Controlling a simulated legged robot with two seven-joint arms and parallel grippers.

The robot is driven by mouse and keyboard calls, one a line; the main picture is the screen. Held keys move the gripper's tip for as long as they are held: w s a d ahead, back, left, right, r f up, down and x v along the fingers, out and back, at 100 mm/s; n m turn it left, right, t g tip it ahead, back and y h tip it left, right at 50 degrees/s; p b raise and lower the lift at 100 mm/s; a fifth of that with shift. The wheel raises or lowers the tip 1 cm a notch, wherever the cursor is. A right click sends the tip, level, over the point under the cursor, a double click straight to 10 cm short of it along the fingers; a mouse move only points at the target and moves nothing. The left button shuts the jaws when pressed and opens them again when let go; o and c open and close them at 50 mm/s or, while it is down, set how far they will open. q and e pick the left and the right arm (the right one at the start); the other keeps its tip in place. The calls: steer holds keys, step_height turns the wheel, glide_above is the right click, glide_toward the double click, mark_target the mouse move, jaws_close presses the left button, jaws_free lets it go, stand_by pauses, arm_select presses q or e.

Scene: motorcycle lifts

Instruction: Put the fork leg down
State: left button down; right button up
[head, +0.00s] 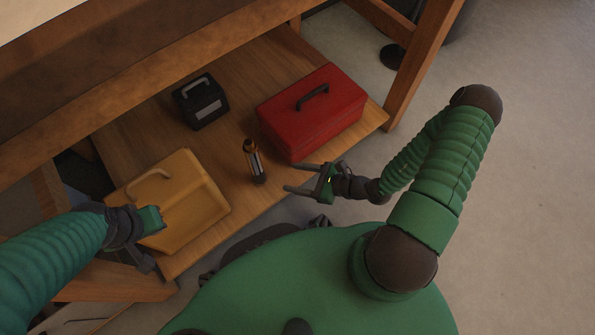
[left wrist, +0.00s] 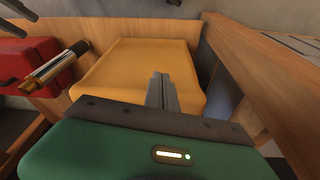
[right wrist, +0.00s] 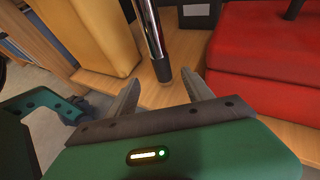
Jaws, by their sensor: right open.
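The fork leg (head: 254,163), a short chrome and black tube with a bronze-coloured part near its top, stands upright on the wooden shelf (head: 225,165). In the right wrist view the fork leg (right wrist: 152,35) has its dark lower end on the boards, just beyond my fingertips. My right gripper (head: 289,177) is open and empty, a little to the right of the fork leg and apart from it. My left gripper (left wrist: 160,80) is shut with nothing visible in it, above the yellow case. The fork leg also shows in the left wrist view (left wrist: 50,70).
A red toolbox (head: 318,120) stands right of the fork leg, close to my right gripper. A yellow case (head: 190,205) stands to its left. A black box (head: 202,108) sits behind. Bench beams and a leg (head: 420,65) frame the shelf. Open floor lies at right.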

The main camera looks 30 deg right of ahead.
steer(key=s+r+n+g+h, duration=0.3)
steer(key=s+r+n+g, duration=0.65)
steer(key=n, duration=0.85)
steer(key=w+d+r+n+t+h, duration=0.2)
steer(key=w+r+n+h, duration=0.4)
steer(key=w+r+n, duration=0.1)
steer(key=shift+r+n, duration=0.55)
steer(key=shift+n, duration=0.65)
